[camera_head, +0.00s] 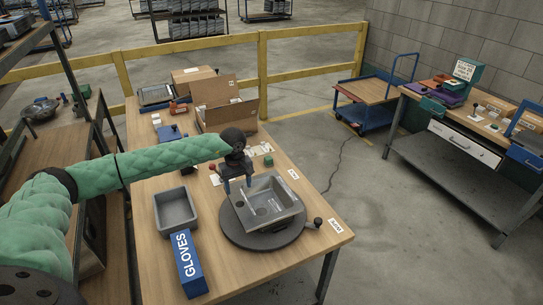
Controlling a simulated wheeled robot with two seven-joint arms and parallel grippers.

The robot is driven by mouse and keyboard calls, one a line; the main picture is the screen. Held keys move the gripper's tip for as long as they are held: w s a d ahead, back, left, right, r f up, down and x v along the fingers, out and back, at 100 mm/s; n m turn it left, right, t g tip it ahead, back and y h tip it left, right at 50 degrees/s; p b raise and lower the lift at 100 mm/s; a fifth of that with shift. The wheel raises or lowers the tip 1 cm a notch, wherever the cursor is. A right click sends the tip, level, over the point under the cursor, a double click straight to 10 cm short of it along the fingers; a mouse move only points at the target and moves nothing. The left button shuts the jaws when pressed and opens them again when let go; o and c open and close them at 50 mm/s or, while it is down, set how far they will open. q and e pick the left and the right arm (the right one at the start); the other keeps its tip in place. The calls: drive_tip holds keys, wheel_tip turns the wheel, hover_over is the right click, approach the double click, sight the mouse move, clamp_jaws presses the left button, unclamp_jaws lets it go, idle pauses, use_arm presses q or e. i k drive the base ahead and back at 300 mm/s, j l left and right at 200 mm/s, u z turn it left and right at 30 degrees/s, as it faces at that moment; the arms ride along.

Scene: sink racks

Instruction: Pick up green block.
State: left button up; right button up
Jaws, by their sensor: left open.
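The green block (268,161) is a small cube on the wooden table, just behind the grey metal sink tray and to the right of my left gripper. My left gripper (237,185) points down over the left rear edge of the tray, with its fingers apart and nothing seen between them. The green-sleeved left arm crosses the table from the left. The block stands apart from the gripper and is not hidden. My right gripper is not in view.
The grey sink tray (286,190) sits on a dark round turntable (262,238). A grey bin (176,211) and a blue gloves box (187,264) stand left of it. An open cardboard box (226,117) is behind. The table's right front corner is mostly clear.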

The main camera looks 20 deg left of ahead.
sight(268, 162)
drive_tip(key=i+j, duration=0.1)
drive_tip(key=i, duration=0.55)
drive_tip(key=i+j, duration=0.1)
drive_tip(key=i, duration=0.5)
